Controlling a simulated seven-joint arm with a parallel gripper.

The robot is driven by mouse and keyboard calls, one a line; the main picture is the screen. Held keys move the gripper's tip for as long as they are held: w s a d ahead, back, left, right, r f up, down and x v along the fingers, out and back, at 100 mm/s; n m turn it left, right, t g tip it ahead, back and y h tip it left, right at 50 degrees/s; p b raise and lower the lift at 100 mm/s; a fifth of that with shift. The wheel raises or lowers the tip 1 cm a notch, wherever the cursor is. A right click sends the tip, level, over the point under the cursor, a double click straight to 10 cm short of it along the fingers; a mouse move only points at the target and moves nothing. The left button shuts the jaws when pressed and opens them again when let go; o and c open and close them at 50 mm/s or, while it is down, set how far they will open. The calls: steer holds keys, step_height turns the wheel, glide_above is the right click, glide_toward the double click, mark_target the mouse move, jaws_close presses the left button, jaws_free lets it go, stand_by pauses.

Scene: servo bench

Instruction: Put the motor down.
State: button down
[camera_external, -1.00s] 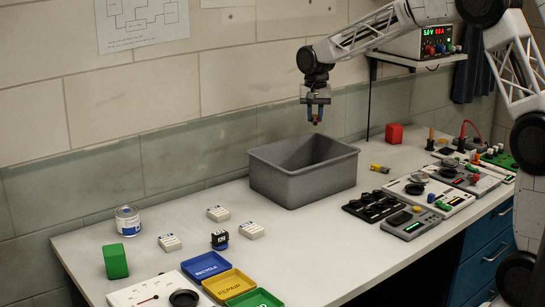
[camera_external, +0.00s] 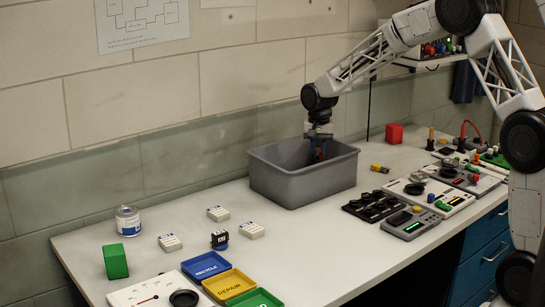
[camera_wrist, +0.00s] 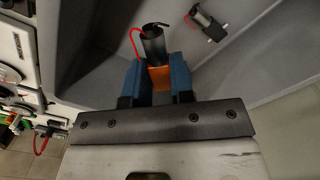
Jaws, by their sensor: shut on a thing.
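My gripper (camera_wrist: 158,85) is shut on a motor (camera_wrist: 153,46), a dark cylinder with a red wire and an orange part between the blue fingers. In the external view my gripper (camera_external: 319,152) reaches down inside the grey bin (camera_external: 272,184), and the bin's front wall partly hides the fingers. The bin also shows around the fingers in the wrist view (camera_wrist: 90,45). A second motor-like dark cylinder (camera_wrist: 209,24) lies on the bin's floor in the wrist view. I cannot tell whether the held motor touches the floor.
Right of the bin are a yellow cylinder (camera_external: 380,168), a red block (camera_external: 394,134), a black tray (camera_external: 376,207) and several instruments. Left are white boxes (camera_external: 218,213), a can (camera_external: 128,221), a green block (camera_external: 115,261) and labelled trays (camera_external: 206,265). The bin walls stand close around my gripper.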

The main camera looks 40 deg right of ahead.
steer(key=shift+f, duration=0.1)
steer(key=shift+f, duration=3)
steer(key=shift+f, duration=1.85)
steer(key=shift+f, duration=0.2)
steer(key=c, duration=1)
jaws_free()
steer(key=shift+r, duration=0.2)
step_height(320, 180, up, 12)
steer(key=shift+f, duration=0.15)
